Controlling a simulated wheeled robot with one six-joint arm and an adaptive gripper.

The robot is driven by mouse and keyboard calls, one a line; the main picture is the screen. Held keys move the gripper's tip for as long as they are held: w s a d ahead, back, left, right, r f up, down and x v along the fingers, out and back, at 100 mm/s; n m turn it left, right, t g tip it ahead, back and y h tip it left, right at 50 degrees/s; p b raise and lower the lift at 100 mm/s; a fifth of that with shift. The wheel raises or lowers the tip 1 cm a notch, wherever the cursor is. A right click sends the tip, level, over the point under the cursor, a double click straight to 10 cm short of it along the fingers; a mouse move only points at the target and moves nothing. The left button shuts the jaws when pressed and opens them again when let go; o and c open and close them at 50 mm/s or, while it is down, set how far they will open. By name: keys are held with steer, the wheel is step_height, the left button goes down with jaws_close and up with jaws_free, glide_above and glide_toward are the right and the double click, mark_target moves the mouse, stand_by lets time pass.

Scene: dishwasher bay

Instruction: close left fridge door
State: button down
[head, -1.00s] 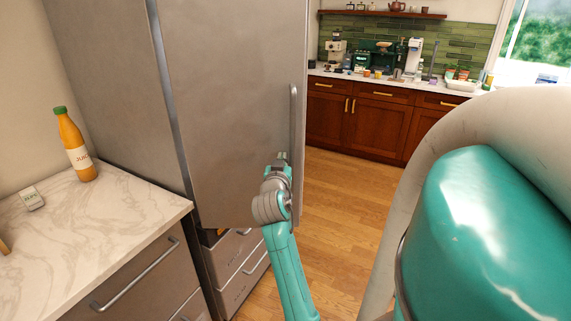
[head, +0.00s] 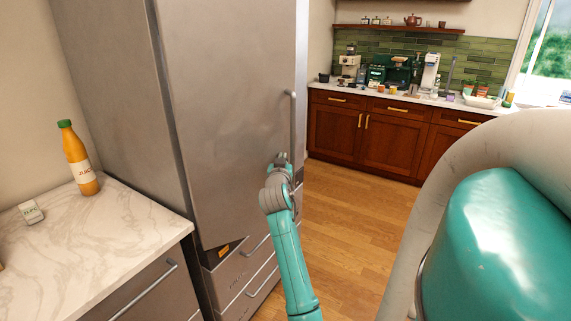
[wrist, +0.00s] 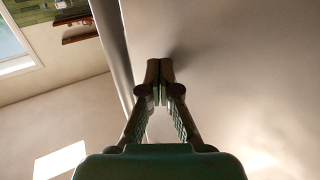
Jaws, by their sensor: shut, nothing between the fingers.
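The left fridge door (head: 225,110) is a tall grey metal panel in the middle of the head view. It stands ajar, with its lower edge out in front of the drawers below. Its upright bar handle (head: 293,130) is near its right edge. My gripper (head: 281,158) is at the door's front face, just left of the handle's lower end. In the wrist view my gripper (wrist: 160,65) is shut and empty, its tips at or very near the door surface (wrist: 240,70). I cannot tell for sure whether they touch.
A marble counter (head: 110,235) with a juice bottle (head: 80,160) and a small white box (head: 31,212) stands at the left. Fridge drawers (head: 240,275) are below the door. Wood floor (head: 345,220) is clear to the right, up to brown cabinets (head: 385,140).

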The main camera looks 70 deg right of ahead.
mark_target(256, 161)
steer(key=w+d, duration=0.3)
steer(key=w+d+n+t, duration=0.1)
steer(key=w+d, duration=0.1)
steer(key=w, duration=0.2)
steer(key=w+d+t, duration=0.1)
steer(key=w+d, duration=0.2)
steer(key=w, duration=0.1)
steer(key=shift+d+n+y, duration=0.3)
steer(key=shift+y, duration=0.1)
steer(key=shift+w+d, duration=0.25)
steer(key=shift+w, duration=0.3)
steer(key=shift+w+d, duration=0.2)
steer(key=shift+w, duration=0.3)
steer(key=shift+w+r, duration=0.1)
steer(key=v, duration=1.2)
steer(key=shift+s, duration=0.25)
steer(key=shift+f, duration=0.2)
